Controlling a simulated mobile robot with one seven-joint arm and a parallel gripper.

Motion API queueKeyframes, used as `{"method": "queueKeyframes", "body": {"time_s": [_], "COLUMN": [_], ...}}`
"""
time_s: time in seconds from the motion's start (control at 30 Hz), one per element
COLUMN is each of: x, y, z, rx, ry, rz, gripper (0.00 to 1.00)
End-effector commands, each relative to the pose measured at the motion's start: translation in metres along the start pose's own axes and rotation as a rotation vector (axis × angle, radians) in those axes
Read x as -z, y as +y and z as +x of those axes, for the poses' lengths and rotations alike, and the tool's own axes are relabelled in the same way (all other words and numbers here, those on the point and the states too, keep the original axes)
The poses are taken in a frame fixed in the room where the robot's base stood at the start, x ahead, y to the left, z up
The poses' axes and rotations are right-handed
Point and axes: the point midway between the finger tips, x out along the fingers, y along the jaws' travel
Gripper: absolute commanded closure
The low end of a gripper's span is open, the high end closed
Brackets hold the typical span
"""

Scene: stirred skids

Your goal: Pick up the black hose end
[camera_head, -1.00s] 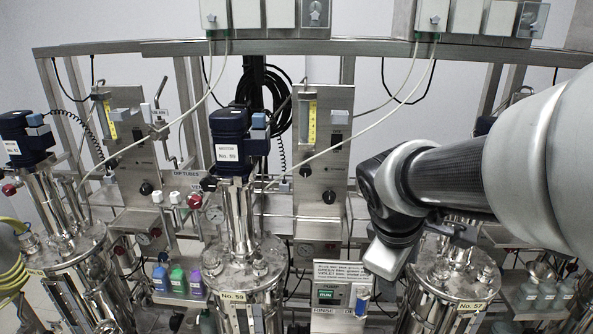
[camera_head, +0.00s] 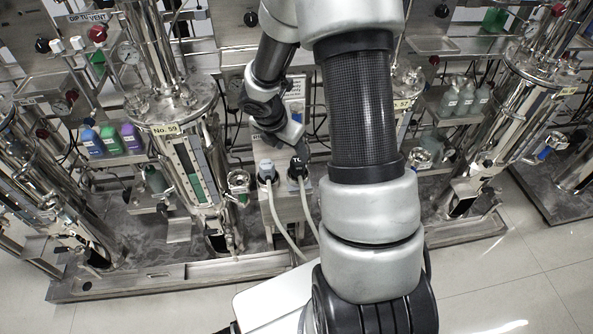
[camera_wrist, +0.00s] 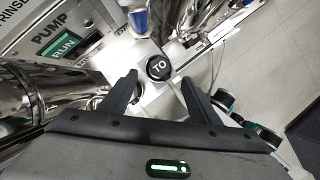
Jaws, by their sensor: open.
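The black hose end (camera_head: 298,169) stands upright on a small metal stand in the head view, with a pale hose hanging below it. In the wrist view its round black cap (camera_wrist: 158,67) shows white letters that look like "TO". My gripper (camera_wrist: 160,82) is open and empty, its two dark fingers apart on either side of the cap in the picture. The cap appears beyond the fingertips; I cannot tell the exact gap. In the head view my wrist is just above and behind the hose end, and the fingers are hard to make out.
Steel vessel No. 59 (camera_head: 172,110) stands to the left. Open floor (camera_head: 500,270) lies at the front right.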

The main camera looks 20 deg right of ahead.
Motion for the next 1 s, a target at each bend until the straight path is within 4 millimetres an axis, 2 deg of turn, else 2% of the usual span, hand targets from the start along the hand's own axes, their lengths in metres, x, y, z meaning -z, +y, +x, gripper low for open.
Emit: {"method": "queueKeyframes", "body": {"time_s": [0.03, 0.1, 0.2, 0.47, 0.73, 1.0], "x": [0.002, 0.002, 0.001, 0.000, -0.001, -0.003], "y": [-0.001, 0.000, 0.000, 0.000, 0.000, 0.000], "z": [0.015, 0.026, 0.037, 0.051, 0.090, 0.094], "rx": [0.003, 0.002, 0.001, 0.001, 0.001, 0.000], "ry": [0.002, 0.002, 0.001, 0.000, 0.001, -0.001], "rz": [0.001, 0.001, 0.003, 0.003, 0.004, 0.003], "gripper": [0.43, 0.43, 0.43, 0.43, 0.43, 0.43]}}
